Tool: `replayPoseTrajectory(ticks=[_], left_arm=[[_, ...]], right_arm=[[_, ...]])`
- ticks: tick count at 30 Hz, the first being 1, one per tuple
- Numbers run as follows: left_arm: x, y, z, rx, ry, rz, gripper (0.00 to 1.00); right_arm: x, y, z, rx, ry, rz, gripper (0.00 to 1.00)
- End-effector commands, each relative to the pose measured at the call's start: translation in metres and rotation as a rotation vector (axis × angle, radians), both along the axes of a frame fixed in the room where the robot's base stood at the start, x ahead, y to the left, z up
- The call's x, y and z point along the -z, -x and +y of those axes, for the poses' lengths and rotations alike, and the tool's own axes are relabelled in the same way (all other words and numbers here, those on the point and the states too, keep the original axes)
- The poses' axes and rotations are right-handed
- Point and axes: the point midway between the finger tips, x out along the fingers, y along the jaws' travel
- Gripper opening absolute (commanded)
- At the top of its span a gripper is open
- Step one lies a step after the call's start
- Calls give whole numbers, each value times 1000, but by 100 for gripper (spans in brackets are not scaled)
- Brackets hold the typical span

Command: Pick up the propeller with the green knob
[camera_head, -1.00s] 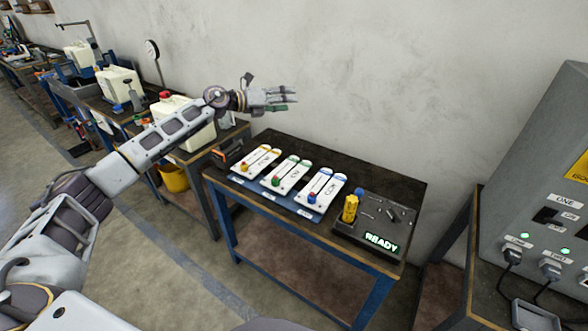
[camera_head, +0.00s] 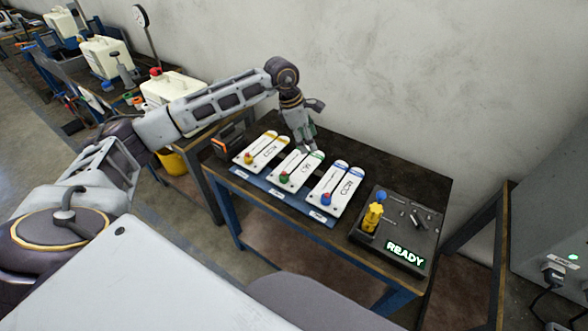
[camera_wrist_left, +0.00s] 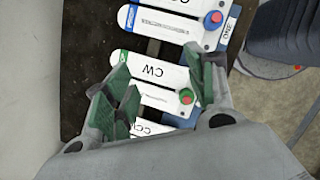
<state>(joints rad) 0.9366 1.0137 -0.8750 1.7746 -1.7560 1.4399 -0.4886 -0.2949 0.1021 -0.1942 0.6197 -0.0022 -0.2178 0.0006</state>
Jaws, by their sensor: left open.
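The propeller with the green knob (camera_head: 298,168) is the middle of three white plates on the table, marked CW with green bands. Its green knob (camera_head: 284,178) is at the near end and shows a red top in the left wrist view (camera_wrist_left: 186,96). My left gripper (camera_head: 306,145) hangs over the far part of this propeller, fingers down. In the left wrist view, its open green-padded fingers (camera_wrist_left: 160,92) stand either side of the CW propeller (camera_wrist_left: 152,74), and nothing is held. Contact cannot be told. My right gripper is not in view.
The yellow-knob propeller (camera_head: 262,150) lies left and the blue-knob propeller (camera_head: 337,188) right, both close by. A dark tray (camera_head: 392,246) with a yellow tool and a READY sign is further right. The wall stands behind the table (camera_head: 400,171).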

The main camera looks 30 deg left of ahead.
Motion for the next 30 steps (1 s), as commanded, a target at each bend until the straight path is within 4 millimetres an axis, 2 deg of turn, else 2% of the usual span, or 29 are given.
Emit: replayPoseTrajectory(ticks=[6,12,30], left_arm=[[10,22,40,85,-200,86,56],[12,44,58,174,-285,175,56],[16,46,59,224,-292,177,56]], right_arm=[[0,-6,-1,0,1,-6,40],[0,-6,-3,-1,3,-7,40],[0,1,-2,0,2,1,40]])
